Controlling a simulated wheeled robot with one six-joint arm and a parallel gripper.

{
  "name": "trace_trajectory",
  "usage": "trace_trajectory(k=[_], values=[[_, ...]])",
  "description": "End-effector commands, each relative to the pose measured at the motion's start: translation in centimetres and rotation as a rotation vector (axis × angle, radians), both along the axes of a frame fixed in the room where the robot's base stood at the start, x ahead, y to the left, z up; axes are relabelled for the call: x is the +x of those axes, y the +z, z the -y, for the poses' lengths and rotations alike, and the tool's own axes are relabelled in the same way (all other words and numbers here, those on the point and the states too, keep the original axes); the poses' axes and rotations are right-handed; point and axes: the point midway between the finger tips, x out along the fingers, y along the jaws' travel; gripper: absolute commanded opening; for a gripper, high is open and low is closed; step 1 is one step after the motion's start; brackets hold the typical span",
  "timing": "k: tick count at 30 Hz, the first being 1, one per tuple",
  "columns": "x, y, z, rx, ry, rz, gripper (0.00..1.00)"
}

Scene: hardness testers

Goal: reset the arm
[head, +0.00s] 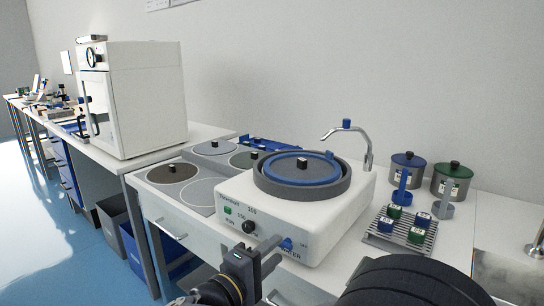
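My gripper (277,250) is at the bottom centre of the head view, in front of the white grinding and polishing machine (335,225). Its two dark fingers point right and look apart, with nothing visible between them. Dark rounded parts of my own arm fill the bottom right corner. The machine has a round basin with a blue-rimmed disc (302,168), a curved tap (347,130), and knobs on its front. Whether the gripper touches the machine's front cannot be told.
A white cabinet oven (150,100) stands on the bench at left. Several round discs (172,172) lie left of the machine. At right are a rack (408,232) with blue and green sample blocks and two lidded pots (450,180). Blue floor (60,250) is open at left.

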Motion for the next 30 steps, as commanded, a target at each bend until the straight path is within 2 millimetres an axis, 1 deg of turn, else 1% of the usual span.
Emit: trace_trajectory(k=[3,7,19,23,26,30], values=[[0.8,0.0,0.7,0.0,-0.001,0.0,0.34],[1.2,0.0,1.0,-0.001,-0.001,0.001,0.34],[1.0,0.0,0.8,0.006,0.001,0.005,0.34],[0.4,0.1,0.2,0.0,0.004,-0.001,0.34],[-0.6,0.1,-0.6,0.0,0.005,0.0,0.34],[-2.4,0.1,-2.1,0.0,0.006,0.0,0.34]])
